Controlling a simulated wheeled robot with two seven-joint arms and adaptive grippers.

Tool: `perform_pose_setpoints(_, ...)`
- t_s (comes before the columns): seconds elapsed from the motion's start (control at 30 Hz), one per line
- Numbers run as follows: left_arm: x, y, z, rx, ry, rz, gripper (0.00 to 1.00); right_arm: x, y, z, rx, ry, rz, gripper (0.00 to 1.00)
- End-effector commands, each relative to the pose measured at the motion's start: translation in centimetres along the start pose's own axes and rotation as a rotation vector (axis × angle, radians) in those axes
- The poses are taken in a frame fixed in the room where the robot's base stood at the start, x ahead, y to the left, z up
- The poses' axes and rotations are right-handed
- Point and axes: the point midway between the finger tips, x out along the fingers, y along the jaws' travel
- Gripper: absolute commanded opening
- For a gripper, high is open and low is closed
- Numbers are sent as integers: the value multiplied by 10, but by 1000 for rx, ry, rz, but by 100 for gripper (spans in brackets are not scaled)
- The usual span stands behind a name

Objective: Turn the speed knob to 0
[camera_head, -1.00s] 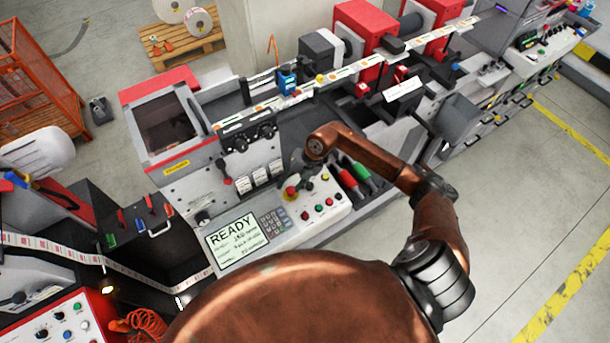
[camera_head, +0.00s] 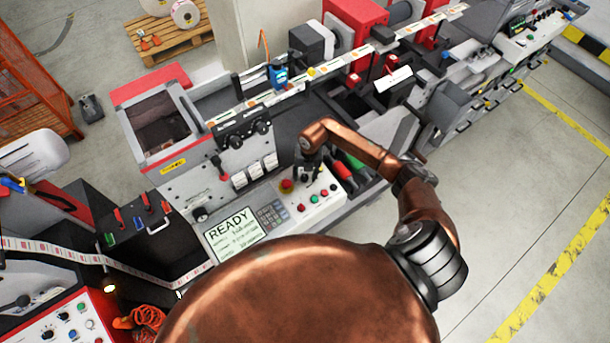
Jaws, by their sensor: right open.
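The grey control panel (camera_head: 322,208) of the label rewinder carries a red emergency stop (camera_head: 286,186), several coloured buttons and a keypad (camera_head: 271,214). A display (camera_head: 232,236) beside it reads READY. My right gripper (camera_head: 306,176) points down over the panel's back edge, just right of the emergency stop. Its jaws are open but small and dark, and whether they touch anything is unclear. I cannot tell which control is the speed knob; the gripper covers part of the panel. My left gripper is out of view.
Red-handled and green-handled tools (camera_head: 352,166) lie in a tray right of the panel. A lever with a red knob (camera_head: 224,177) and white switches (camera_head: 254,171) stand behind the display. A label strip (camera_head: 340,56) runs above. Floor at the right is clear.

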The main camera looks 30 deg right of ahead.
Motion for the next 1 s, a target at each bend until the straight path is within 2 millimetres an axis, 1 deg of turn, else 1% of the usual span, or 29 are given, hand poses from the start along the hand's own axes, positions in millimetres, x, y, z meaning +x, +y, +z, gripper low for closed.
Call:
perform_pose_setpoints(0.17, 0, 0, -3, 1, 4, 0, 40, 0, 0, 0, 0, 0, 0, 41)
perform_pose_setpoints(0.77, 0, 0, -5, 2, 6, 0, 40, 0, 0, 0, 0, 0, 0, 0)
perform_pose_setpoints(1.0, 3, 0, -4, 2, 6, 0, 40, 0, 0, 0, -17, 0, -2, 0)
